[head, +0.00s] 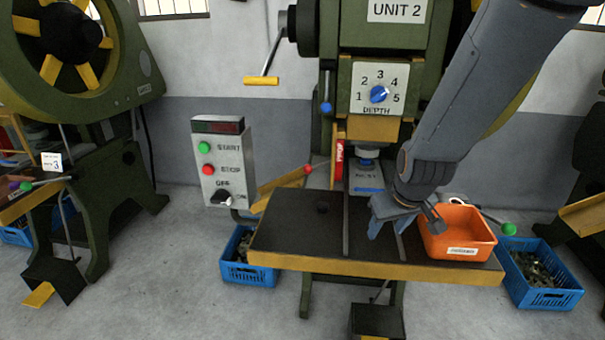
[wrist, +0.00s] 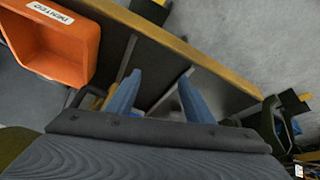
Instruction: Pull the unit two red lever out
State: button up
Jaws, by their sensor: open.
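The unit two press (head: 376,45) carries a UNIT 2 sign. A thin lever with a red ball (head: 307,169) sticks out on its left side, beside the red upright label plate. My gripper (head: 400,224) is low over the right part of the press table, close to the left of the orange bin, well to the right of the red lever. In the wrist view, my gripper (wrist: 157,85) has its two blue fingers apart with nothing between them. The red lever is not visible in the wrist view.
The orange bin (head: 458,231) stands on the table's right (head: 290,235) and also shows in the wrist view (wrist: 80,50). A control box (head: 222,160) stands left. A green-knobbed lever (head: 508,229) is at right. Blue crates (head: 248,274) flank the table. The table's left part is mostly clear.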

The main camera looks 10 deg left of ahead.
aim_at(309, 172)
jog(key=w+a+f+n+t+b, duration=0.1)
jog(key=w+a+t, duration=0.1)
jog(key=w+a, duration=0.2)
jog(key=w+a+f+n+t+b, duration=0.1)
jog(key=w+a, duration=0.3)
jog(key=w, duration=0.6)
jog(key=w+a+f+n+t+y+b, duration=0.1)
jog(key=w+a+f+n+t, duration=0.1)
jog(key=w, duration=0.6)
jog(key=shift+a+f+n+t, duration=0.15)
jog(key=shift+a+n+t, duration=0.55)
jog(key=shift+a+t, duration=0.2)
jog(key=w+a+n+t+b, duration=0.1)
jog(key=w+a+t, duration=0.1)
jog(key=a, duration=0.1)
jog(key=w+a+f+n+t, duration=0.1)
jog(key=w+a+t, duration=0.1)
jog(key=w+a, duration=0.1)
jog(key=w+a+n+t+y+b, duration=0.1)
jog(key=w+a+n+t, duration=0.1)
jog(key=w+a, duration=0.1)
jog(key=shift+a+f+b, duration=0.1)
jog(key=shift+f+b, duration=0.2)
jog(key=shift+w+a, duration=0.2)
jog(key=shift+w, duration=1.05)
jog(key=shift+w+a, duration=0.2)
jog(key=shift+w, duration=1.05)
jog(key=shift+w+a, duration=0.2)
jog(key=shift+w, duration=1.05)
